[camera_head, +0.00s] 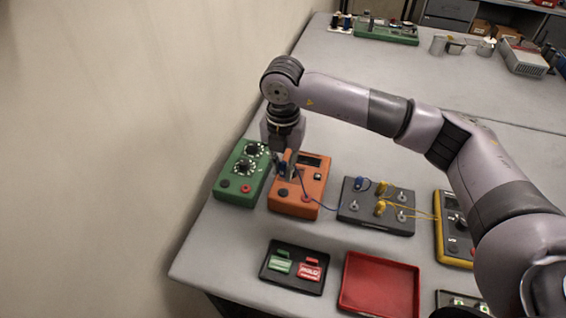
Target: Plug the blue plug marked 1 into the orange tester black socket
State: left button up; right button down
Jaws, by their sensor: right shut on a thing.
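The orange tester (318,186) stands near the table's left side, with a black socket (283,193) and a red socket (306,198) on its front part. My right gripper (284,168) points down over the tester's left half and is shut on a blue plug (282,169). The plug is partly hidden by the fingers, and its mark cannot be read. It appears above and behind the black socket, apart from it. A blue cable (321,208) runs to the black board (352,214), where another blue plug (360,182) stands. My left gripper is not in view.
A green tester (232,190) stands close left of the orange one. Yellow plugs (380,208) are on the black board. A yellow tester (454,246) is at right. A black tray (268,272) and red tray (378,284) lie in front.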

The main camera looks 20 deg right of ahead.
aim_at(283, 162)
jog(key=shift+f, duration=0.15)
jog(key=shift+f+b, duration=1.6)
jog(key=shift+f, duration=1.15)
jog(key=shift+b, duration=0.55)
jog(key=shift+f+b, duration=0.55)
jog(key=shift+f, duration=0.1)
dwell(0.6)
jog(key=c, duration=1.4)
grip_release()
jog(key=shift+r, duration=0.15)
notch_tip(283, 162, up, 12)
jog(key=shift+f, duration=0.1)
